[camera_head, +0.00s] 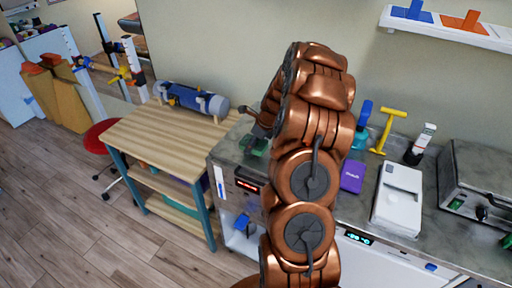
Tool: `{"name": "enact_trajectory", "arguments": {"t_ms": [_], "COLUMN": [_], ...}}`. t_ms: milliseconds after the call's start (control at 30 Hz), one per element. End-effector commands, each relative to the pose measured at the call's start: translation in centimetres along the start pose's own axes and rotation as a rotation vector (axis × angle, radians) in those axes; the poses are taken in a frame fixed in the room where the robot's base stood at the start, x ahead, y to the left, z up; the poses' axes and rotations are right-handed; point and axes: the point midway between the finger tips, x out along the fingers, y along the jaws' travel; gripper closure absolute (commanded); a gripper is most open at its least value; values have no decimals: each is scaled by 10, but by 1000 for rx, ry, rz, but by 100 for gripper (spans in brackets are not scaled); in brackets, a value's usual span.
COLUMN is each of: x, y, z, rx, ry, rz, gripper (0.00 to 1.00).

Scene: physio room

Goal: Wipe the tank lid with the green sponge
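A steel tank (222,182) with a small red display on its front stands left of my arm. Its flat grey lid (231,143) is partly hidden behind my arm. A small dark green thing, which looks like the green sponge (250,145), is at the lid, just below my gripper (257,136). My gripper points down over the lid, small and dark in the picture. I cannot tell whether its fingers are closed on the sponge or only above it, nor whether the sponge touches the lid.
A wooden table (150,134) with a blue-grey roll (192,98) stands left of the tank. On the right counter are a purple box (352,176), a white device (399,198), a yellow T-shaped tool (389,130), bottles and a metal case (480,180). A wall shelf (450,28) hangs above.

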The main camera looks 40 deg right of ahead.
Motion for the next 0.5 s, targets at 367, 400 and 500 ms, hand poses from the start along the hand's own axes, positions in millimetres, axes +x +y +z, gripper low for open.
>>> {"name": "enact_trajectory", "arguments": {"t_ms": [367,400,500], "x": [-31,-34,-40], "y": [2,2,3], "z": [17,18,22], "rx": [-7,-7,-8], "ry": [-1,-1,-1], "rz": [0,0,2], "gripper": [67,67,67]}}
